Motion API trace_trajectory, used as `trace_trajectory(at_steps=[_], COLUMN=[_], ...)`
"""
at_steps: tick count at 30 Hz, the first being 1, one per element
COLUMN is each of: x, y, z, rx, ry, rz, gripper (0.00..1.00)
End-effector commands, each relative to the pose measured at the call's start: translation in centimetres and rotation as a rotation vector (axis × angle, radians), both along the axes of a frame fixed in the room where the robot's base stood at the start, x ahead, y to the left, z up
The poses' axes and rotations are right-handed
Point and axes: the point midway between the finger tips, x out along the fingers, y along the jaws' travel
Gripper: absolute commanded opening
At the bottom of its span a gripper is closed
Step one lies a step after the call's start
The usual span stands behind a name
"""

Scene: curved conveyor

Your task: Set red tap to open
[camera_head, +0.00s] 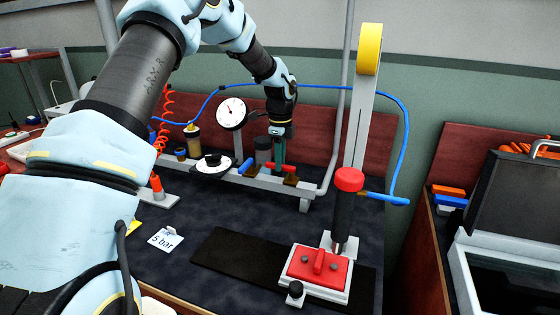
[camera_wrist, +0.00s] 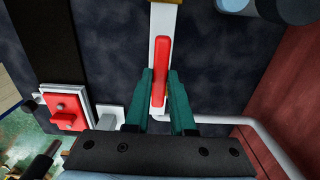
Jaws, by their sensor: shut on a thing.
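The red tap (camera_head: 284,168) sits on the grey pipe rail at the back of the bench, with a brown body below its handle. My gripper (camera_head: 278,160) reaches down onto it from above. In the wrist view the long red handle (camera_wrist: 161,55) lies nearly in line with the pale rail, tilted very slightly. The green fingers of my gripper (camera_wrist: 160,78) stand on both sides of the handle's near part and are shut on it. The tap's body is mostly hidden in the wrist view.
A blue-handled tap (camera_head: 246,165) is left along the same rail, near a dial gauge (camera_head: 232,112). A press with a red-topped plunger (camera_head: 348,180) stands right, above a red block on a white fixture (camera_head: 316,290). A "5 bar" card (camera_head: 166,239) lies front left.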

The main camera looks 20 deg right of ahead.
Motion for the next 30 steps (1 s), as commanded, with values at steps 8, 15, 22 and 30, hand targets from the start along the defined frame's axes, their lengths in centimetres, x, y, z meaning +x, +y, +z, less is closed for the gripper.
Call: trace_trajectory(at_steps=[8, 15, 22, 30], x=[0.0, 0.0, 0.1, 0.1], y=[-0.1, -0.1, -0.1, -0.1], z=[0.0, 0.0, 1.8, 7.1], rx=[-0.003, -0.001, -0.003, -0.004], ry=[-0.001, -0.001, -0.004, -0.004], rz=[-0.001, 0.0, 0.002, 0.0], gripper=[0.5, 0.53, 0.53, 0.53])
